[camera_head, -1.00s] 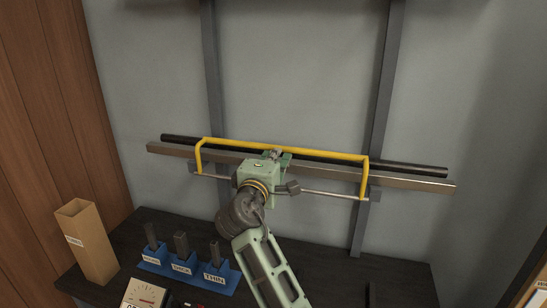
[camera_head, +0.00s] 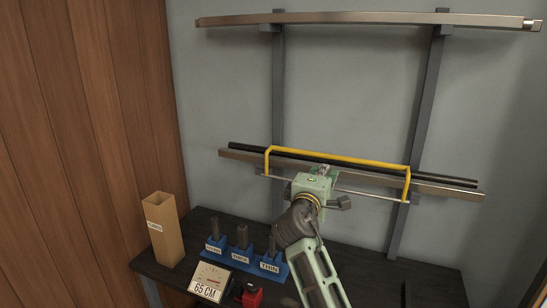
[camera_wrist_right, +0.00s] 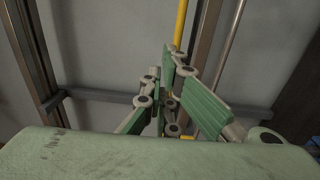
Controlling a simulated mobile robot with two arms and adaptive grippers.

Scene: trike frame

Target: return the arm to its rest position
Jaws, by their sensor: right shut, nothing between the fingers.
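My right arm reaches up from the bottom of the head view. Its gripper (camera_head: 323,170) is at the wall rack, in front of the yellow bar (camera_head: 340,156) and the long metal bar (camera_head: 440,187). In the right wrist view the green-padded fingers (camera_wrist_right: 165,98) are shut with nothing held between them. The yellow bar (camera_wrist_right: 181,22) runs just beyond the fingers there; I cannot tell whether they touch it. My left gripper is not in view.
Below the rack is a dark bench (camera_head: 375,274) with a tall cardboard box (camera_head: 165,232), a blue holder (camera_head: 272,280) with several dark pieces, a "65 CM" gauge (camera_head: 209,282) and a red object (camera_head: 249,294). Another long bar (camera_head: 360,18) hangs higher up.

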